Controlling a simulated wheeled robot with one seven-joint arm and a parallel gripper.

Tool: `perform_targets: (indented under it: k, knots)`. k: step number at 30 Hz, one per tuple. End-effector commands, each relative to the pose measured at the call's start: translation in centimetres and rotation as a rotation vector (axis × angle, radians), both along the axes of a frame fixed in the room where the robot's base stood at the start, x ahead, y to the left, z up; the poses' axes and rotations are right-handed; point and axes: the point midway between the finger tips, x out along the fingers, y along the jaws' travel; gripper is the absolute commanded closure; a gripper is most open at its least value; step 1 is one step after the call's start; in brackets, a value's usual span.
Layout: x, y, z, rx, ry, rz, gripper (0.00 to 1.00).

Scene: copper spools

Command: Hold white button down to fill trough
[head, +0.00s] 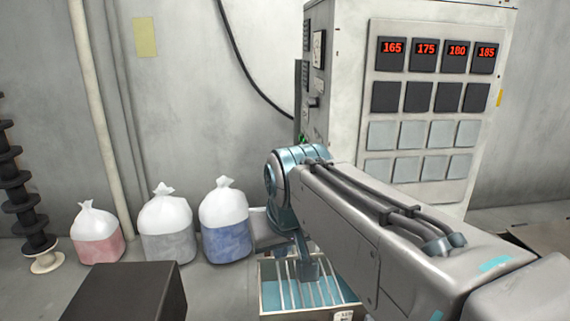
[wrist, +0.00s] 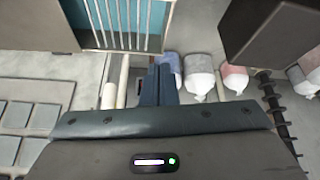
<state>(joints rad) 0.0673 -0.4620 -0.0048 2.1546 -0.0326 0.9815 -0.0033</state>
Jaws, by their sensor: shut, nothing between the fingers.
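The trough (head: 269,302) stands on the floor below my arm, with pale bars across its top and blue inside. It also shows at the top of the wrist view (wrist: 165,28). The pale cabinet (head: 345,140) stands behind my arm, with small fittings on its narrow left side, including a white-framed one (head: 318,48). I cannot make out a distinct white button in either view. My gripper (wrist: 163,70) is shut and empty in the wrist view, its fingers appearing between the trough and the bags.
Tied bags with pink (head: 97,245), grey (head: 167,245) and blue (head: 226,240) contents stand by the wall. A dark box (head: 125,292) is at the front left, and a black-disc stack (head: 22,195) at the far left. Red numbers (head: 425,48) glow on the cabinet front.

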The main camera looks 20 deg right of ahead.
Motion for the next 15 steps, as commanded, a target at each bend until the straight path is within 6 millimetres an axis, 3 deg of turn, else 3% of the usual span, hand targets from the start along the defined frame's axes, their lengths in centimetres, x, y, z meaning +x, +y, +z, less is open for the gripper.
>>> perform_targets:
  k: [6,15]
  knots:
    - [4.4,-2.8,6.4,-0.029,-0.101,-0.056,1.0]
    - [8.2,-6.8,15.0,-0.078,-0.23,-0.135,1.0]
